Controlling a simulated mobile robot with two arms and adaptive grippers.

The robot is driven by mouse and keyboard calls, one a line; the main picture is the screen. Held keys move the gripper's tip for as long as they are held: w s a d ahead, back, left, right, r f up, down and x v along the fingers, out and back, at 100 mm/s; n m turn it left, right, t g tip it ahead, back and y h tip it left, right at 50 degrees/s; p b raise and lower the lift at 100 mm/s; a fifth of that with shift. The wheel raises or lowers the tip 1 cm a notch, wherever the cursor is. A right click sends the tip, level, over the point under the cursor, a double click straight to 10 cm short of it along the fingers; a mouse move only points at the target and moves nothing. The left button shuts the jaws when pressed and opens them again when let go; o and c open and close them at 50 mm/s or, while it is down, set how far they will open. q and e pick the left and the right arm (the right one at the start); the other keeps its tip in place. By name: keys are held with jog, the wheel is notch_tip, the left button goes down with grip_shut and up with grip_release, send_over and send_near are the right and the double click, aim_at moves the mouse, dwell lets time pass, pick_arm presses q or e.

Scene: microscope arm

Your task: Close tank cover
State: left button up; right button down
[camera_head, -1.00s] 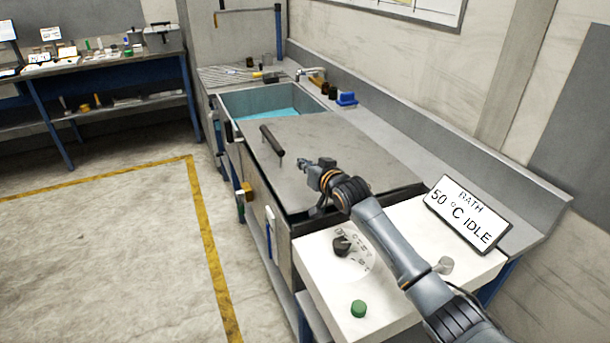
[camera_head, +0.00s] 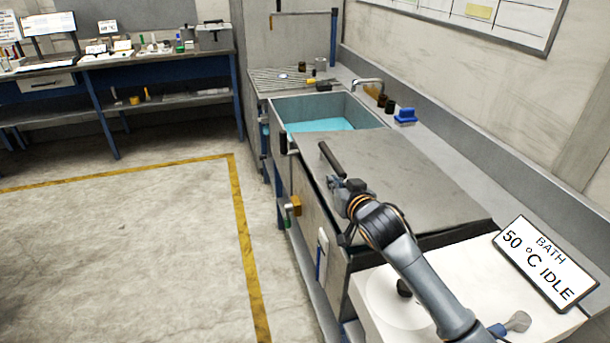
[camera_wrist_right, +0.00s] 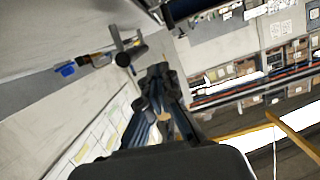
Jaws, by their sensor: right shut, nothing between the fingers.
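The tank cover (camera_head: 420,178) is a flat grey metal plate over the tank in the head view. A dark gap shows under its near edge, and I cannot tell whether it is fully seated. Its black bar handle (camera_head: 331,160) stands at the left edge. My right gripper (camera_head: 338,184) is shut and empty, close to the handle's near end; I cannot tell whether they touch. In the right wrist view my right gripper (camera_wrist_right: 160,75) points away over the room. My left gripper is not in view.
An open basin with blue liquid (camera_head: 320,126) lies beyond the cover. A faucet (camera_head: 368,83) and a blue item (camera_head: 405,115) stand along the back. A sign (camera_head: 545,262) reading "BATH 50 °C IDLE" stands on the white near panel. The floor at left is clear.

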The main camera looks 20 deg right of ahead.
aim_at(323, 189)
jog(key=shift+w+d+r, duration=0.15)
jog(key=shift+w+d, duration=0.05)
jog(key=shift+w+d+p, duration=0.15)
jog(key=shift+w+p, duration=0.25)
jog(key=shift+w, duration=0.65)
jog(key=x, duration=0.3)
jog(key=shift+w+f, duration=0.25)
jog(key=shift+f, duration=0.15)
jog(key=shift+a+p+x, duration=0.2)
jog(key=shift+p+x, duration=0.2)
jog(key=shift+x, duration=0.85)
notch_tip(323, 189, down, 3)
jog(key=shift+s+r, duration=0.15)
jog(key=shift+r, duration=0.05)
jog(key=shift+a+f+p, duration=0.15)
jog(key=shift+f+p, duration=0.2)
jog(key=shift+f, duration=0.4)
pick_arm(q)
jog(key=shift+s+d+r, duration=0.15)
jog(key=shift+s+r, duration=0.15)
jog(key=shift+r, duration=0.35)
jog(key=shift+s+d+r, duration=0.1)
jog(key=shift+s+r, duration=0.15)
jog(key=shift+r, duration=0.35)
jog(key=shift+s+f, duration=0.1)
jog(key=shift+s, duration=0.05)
pick_arm(e)
jog(key=shift+f, duration=0.1)
